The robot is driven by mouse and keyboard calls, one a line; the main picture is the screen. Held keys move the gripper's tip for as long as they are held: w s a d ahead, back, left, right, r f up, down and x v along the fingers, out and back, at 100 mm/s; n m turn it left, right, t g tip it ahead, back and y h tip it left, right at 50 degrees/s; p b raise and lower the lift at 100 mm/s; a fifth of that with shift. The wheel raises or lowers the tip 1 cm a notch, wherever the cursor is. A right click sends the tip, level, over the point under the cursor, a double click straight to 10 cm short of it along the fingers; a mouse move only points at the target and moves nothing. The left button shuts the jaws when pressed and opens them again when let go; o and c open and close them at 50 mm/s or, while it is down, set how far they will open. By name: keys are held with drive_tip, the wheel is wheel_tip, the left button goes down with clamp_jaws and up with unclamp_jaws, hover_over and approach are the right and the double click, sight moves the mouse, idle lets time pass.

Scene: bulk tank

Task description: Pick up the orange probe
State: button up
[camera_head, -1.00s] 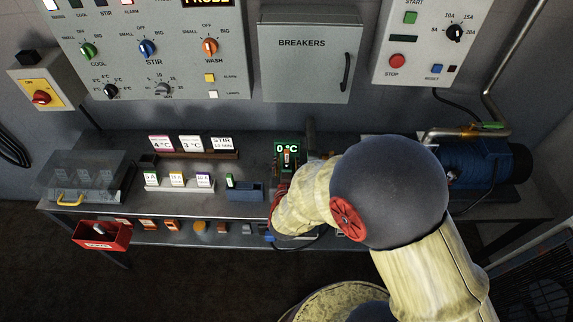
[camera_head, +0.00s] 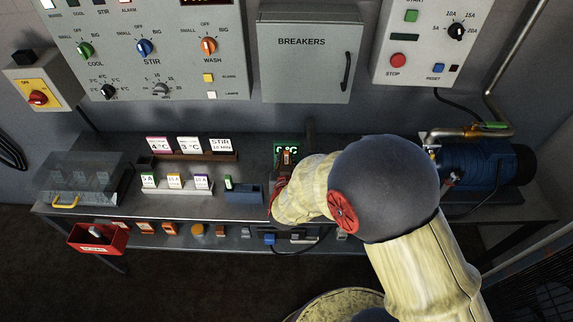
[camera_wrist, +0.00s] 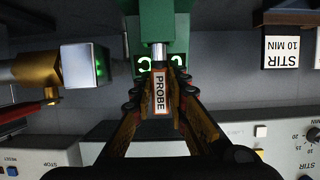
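The orange probe (camera_wrist: 160,92), with a white PROBE label, is upright between the fingers of my gripper (camera_wrist: 159,82) in the wrist view. My gripper is shut on its handle. A bare silver shaft shows between the handle and the green block (camera_wrist: 178,18); whether its end is still inside the block I cannot tell. In the head view the probe (camera_head: 287,157) stands in front of the green display (camera_head: 278,148) and covers part of its reading. My arm hides much of my gripper there.
A blue pump (camera_head: 478,165) with a metal pipe stands to the right. A blue-grey box (camera_head: 243,194) and label cards (camera_head: 189,147) are to the left on the bench. The breaker box (camera_head: 306,60) is on the wall above.

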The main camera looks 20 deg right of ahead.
clamp_jaws()
drive_tip(key=shift+r, duration=0.1)
wheel_tip(320, 180, up, 10)
drive_tip(key=p, duration=0.4)
